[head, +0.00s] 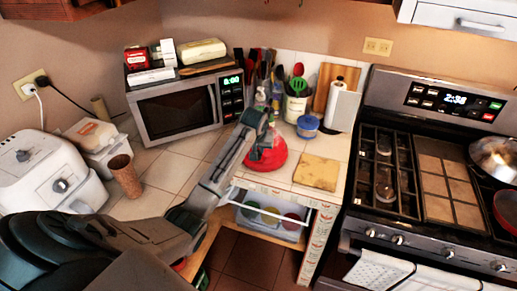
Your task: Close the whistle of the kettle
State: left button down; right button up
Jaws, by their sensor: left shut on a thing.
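The red kettle (268,159) stands on the tiled counter, in front of the utensils and left of a blue pot. My left arm reaches in from the left, and my left gripper (257,128) is over the top of the kettle, shut on part of it. The gripper and wrist cover the kettle's upper part. I cannot make out the whistle or whether it is open or shut. My right gripper is not in view.
A microwave (180,106) stands behind to the left. A blue pot (308,126), a utensil holder (295,108) and a yellowish board (316,173) are close on the right. The stove (425,170) is farther right. A brown cylinder (126,176) stands at left.

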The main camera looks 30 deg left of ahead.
pick_arm(q)
jog(key=shift+s+f, duration=0.1)
jog(key=shift+s+d+f+t+y, duration=0.15)
jog(key=shift+t+y, duration=0.25)
jog(key=shift+t, duration=0.4)
jog(key=shift+s+f+t+y+b, duration=0.15)
jog(key=shift+s+t+y+b, duration=0.15)
jog(key=shift+t+b, duration=0.6)
jog(key=t+y+b, duration=0.1)
jog(key=t+b, duration=0.1)
jog(key=b, duration=0.2)
jog(key=t+y+b, duration=0.1)
jog(key=t+b, duration=0.1)
jog(key=b, duration=0.2)
jog(key=s+t+b, duration=0.1)
jog(key=t+b, duration=0.1)
jog(key=b, duration=0.2)
jog(key=shift+d+f+t+y, duration=0.3)
jog(key=shift+f+t+y, duration=0.1)
jog(key=shift+s+r+t+y+b, duration=0.15)
jog(key=shift+t+y+b, duration=0.25)
jog(key=shift+b, duration=0.65)
